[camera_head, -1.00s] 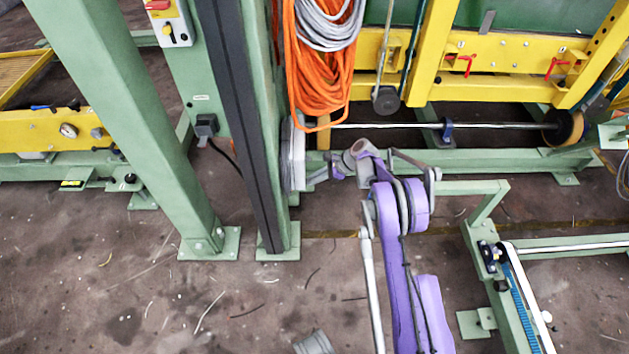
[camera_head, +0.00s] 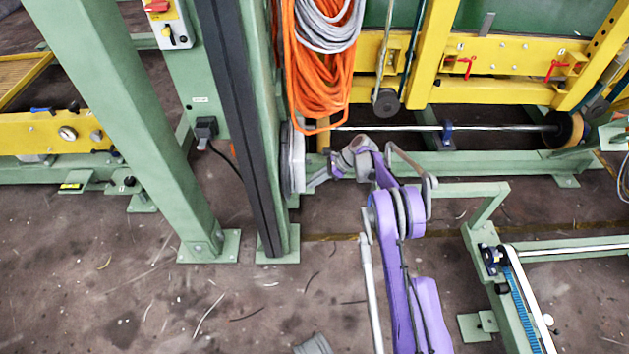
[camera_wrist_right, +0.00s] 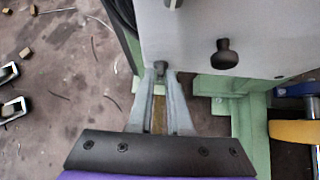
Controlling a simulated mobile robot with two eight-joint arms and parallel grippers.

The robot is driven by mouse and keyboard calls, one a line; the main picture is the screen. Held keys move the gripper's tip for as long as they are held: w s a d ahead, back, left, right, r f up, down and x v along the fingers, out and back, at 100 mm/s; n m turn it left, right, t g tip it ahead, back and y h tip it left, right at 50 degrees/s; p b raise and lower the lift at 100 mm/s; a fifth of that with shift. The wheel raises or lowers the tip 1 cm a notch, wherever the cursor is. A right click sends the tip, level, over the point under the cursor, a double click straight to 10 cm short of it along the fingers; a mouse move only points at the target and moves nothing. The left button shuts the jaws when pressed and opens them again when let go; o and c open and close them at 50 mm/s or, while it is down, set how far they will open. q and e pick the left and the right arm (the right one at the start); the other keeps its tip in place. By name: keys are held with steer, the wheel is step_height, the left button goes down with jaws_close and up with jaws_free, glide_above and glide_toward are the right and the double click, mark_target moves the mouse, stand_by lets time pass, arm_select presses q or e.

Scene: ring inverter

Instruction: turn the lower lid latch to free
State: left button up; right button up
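The light grey lid (camera_wrist_right: 205,35) fills the upper right of the right wrist view. In the head view its box (camera_head: 293,160) shows only edge-on, beside the green post. A small dark latch (camera_wrist_right: 160,67) sits at the lid's lower edge. My right gripper (camera_wrist_right: 160,74) has its two fingertips on either side of this latch, with a gap between the fingers further back. I cannot tell whether the tips press on the latch or only stand around it. In the head view the right gripper (camera_head: 312,184) reaches left to the box.
A larger black knob (camera_wrist_right: 225,55) stands out from the lid. Orange cable coils (camera_head: 315,75) hang above the box. A horizontal steel shaft (camera_head: 490,127) runs behind my right arm, and a green frame (camera_head: 480,210) stands to its right. Open floor lies in front.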

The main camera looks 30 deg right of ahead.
steer(key=shift+o, duration=1)
steer(key=shift+w+a, duration=0.15)
steer(key=p+v, duration=0.2)
steer(key=v, duration=0.9)
